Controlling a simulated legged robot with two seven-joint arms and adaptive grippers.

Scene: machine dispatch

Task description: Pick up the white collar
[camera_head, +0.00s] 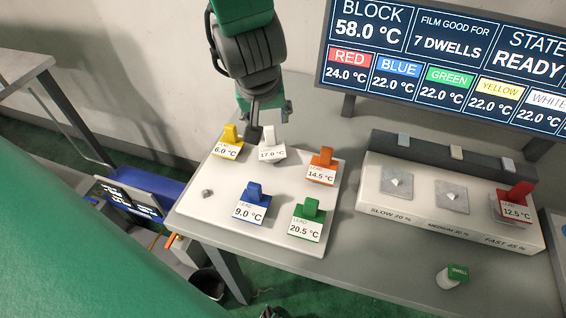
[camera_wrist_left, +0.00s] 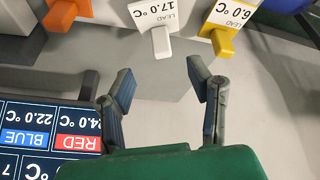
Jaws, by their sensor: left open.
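The white collar (camera_head: 269,134), with a tag reading 17.0 °C, stands at the back of the white board (camera_head: 215,195) between the yellow and orange collars. In the left wrist view its white tab (camera_wrist_left: 161,42) points toward the gap between my fingers. My left gripper (camera_head: 262,122) reaches down from above at the collar's back side. In the wrist view the left gripper's fingers (camera_wrist_left: 161,82) are spread, with nothing between them, and the tab lies just beyond the tips.
Close neighbours are the yellow collar (camera_head: 230,134) and orange collar (camera_head: 325,158). Blue (camera_head: 253,192) and green (camera_head: 310,209) collars stand in front. A red collar (camera_head: 517,196) sits on the station (camera_head: 450,222) at right. A display screen (camera_head: 450,60) stands behind the table.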

